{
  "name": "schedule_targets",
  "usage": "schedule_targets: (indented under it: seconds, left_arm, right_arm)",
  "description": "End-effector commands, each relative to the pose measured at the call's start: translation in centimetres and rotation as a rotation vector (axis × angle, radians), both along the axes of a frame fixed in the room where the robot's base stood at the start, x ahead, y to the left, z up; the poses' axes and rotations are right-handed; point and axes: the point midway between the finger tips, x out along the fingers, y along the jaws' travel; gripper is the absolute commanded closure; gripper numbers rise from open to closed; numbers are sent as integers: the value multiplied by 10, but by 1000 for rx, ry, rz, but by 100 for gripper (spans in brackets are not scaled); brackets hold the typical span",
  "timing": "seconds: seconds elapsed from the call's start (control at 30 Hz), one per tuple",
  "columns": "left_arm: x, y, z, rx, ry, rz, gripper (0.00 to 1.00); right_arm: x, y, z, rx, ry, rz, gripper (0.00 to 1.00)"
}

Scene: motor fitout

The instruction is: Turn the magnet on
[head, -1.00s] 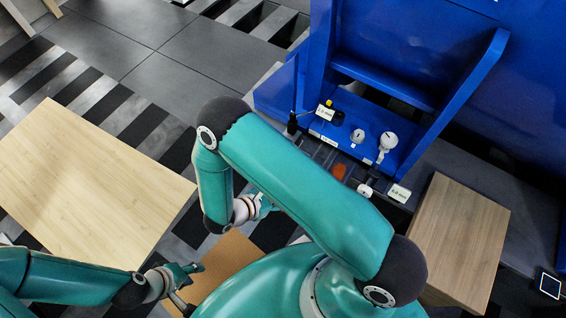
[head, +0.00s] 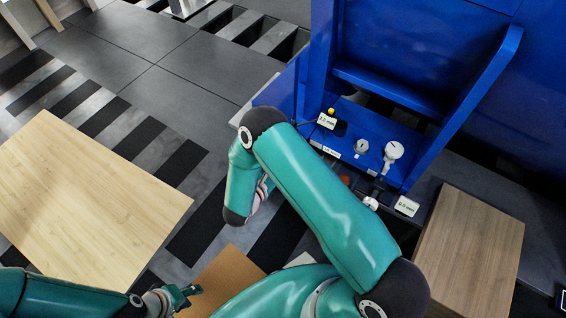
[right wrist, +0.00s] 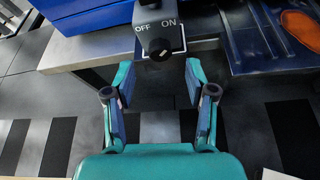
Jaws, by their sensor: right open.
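In the right wrist view, the magnet switch is a grey box (right wrist: 148,18) marked OFF on the left and ON on the right, with a dark knob (right wrist: 159,48) on its front. I cannot tell which way the knob points. My right gripper (right wrist: 158,78) is open and empty, its two fingers on either side below the knob and apart from it. In the head view my right arm mostly hides this gripper, and I cannot make out the switch there. My left gripper (head: 183,295) looks open and empty at the bottom edge, far from the switch.
A wooden board (head: 85,200) lies left and a wooden box (head: 470,250) right. An orange part (right wrist: 300,28) lies in a blue tray (right wrist: 268,50).

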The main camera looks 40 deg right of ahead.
Motion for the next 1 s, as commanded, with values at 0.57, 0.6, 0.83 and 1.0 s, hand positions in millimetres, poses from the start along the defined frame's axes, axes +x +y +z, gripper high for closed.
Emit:
schedule_targets:
  seconds: [0.57, 0.6, 0.83, 1.0]
  left_arm:
    - [0, 0, -8, 0, 0, 0, 60]
    - [0, 0, -8, 0, 0, 0, 60]
    - [0, 0, -8, 0, 0, 0, 60]
    - [0, 0, -8, 0, 0, 0, 60]
  right_arm:
    - [17, -35, -16, 0, 0, -1, 44]
    - [17, -35, -15, 0, 0, -1, 44]
    - [17, -35, -16, 0, 0, -1, 76]
    - [17, -35, -16, 0, 1, -2, 100]
